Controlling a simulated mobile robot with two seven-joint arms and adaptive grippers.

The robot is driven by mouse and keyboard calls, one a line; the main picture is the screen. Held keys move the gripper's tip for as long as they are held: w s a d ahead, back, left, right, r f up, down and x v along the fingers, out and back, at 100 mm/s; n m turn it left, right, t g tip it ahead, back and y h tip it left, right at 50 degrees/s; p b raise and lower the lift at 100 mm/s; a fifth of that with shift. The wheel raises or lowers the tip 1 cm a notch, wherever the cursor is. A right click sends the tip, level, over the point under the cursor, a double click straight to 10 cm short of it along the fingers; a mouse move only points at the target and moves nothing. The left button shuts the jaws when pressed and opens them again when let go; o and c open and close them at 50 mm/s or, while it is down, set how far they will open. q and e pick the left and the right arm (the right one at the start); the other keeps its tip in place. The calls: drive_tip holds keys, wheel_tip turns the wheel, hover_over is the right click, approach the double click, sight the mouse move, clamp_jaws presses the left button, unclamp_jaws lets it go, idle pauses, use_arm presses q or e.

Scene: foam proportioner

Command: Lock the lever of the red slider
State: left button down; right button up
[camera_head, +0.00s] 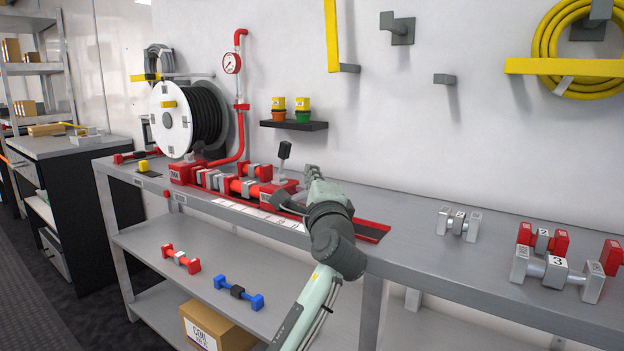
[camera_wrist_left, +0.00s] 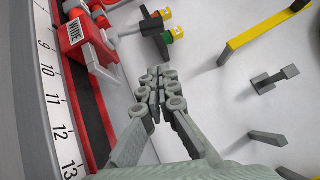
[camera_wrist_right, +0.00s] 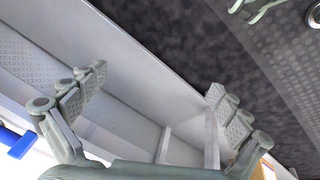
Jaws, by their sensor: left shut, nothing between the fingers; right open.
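In the left wrist view a red block marked WIDE (camera_wrist_left: 85,42) shows beside the numbered scale (camera_wrist_left: 52,100). My left gripper (camera_head: 312,172) is shut and empty, just right of the slider and apart from it; its fingertips show in the left wrist view (camera_wrist_left: 158,72). My right gripper (camera_wrist_right: 155,83) is open and empty, near the lower shelf.
A hose reel (camera_head: 176,119) and red pipe (camera_head: 240,125) stand at the left. A small black wall shelf (camera_head: 294,125) holds two pots above the rail. Grey and red dumbbell-like parts (camera_head: 556,268) lie on the right of the bench. The bench middle (camera_head: 400,225) is clear.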

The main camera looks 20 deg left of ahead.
sight(283, 161)
use_arm(q)
drive_tip(key=w+a, duration=0.1)
drive_tip(key=w+a+r, duration=0.1)
drive_tip(key=w+a, duration=0.1)
drive_tip(key=w+a+p, duration=0.1)
drive_tip(key=w, duration=0.1)
drive_tip(key=shift+w+a+r, duration=0.2)
drive_tip(key=shift+a+r, duration=0.15)
drive_tip(key=shift+w+a+r, duration=0.1)
drive_tip(key=shift+w+a, duration=0.05)
drive_tip(key=shift+a, duration=0.35)
use_arm(e)
drive_tip(key=shift+w+a+f, duration=0.15)
drive_tip(key=shift+f, duration=0.6)
drive_tip(key=shift+w+a+f, duration=0.1)
drive_tip(key=shift+w+f, duration=0.05)
drive_tip(key=shift+f, duration=0.55)
use_arm(q)
drive_tip(key=shift+w, duration=0.15)
use_arm(e)
drive_tip(key=shift+s, duration=0.1)
